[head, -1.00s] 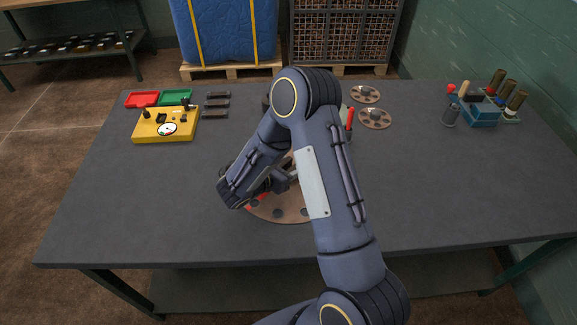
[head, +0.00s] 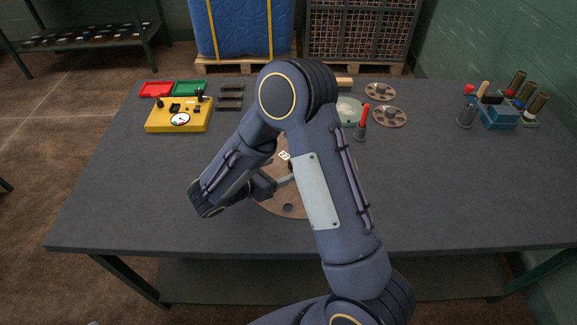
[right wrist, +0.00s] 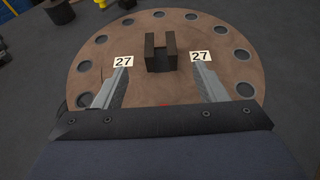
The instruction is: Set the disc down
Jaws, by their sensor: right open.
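The disc is a large brown round plate with a ring of dark holes near its rim. In the head view the disc (head: 270,205) lies on the grey table, partly hidden by my right arm. The right wrist view shows the disc (right wrist: 225,92) with a dark U-shaped block (right wrist: 160,60) standing on it near its middle. My right gripper (right wrist: 162,66) is open, its fingers apart on either side of the block with visible gaps. In the head view my right gripper (head: 284,172) is mostly hidden by its own arm. White "27" labels show at the fingertips. My left gripper is not in view.
A yellow instrument box (head: 180,115) and red and green trays (head: 188,88) are at the back left. Two small holed discs (head: 389,116) and a red-handled tool (head: 363,120) are behind the arm. A blue tool holder (head: 498,116) is at the right. The table's front is clear.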

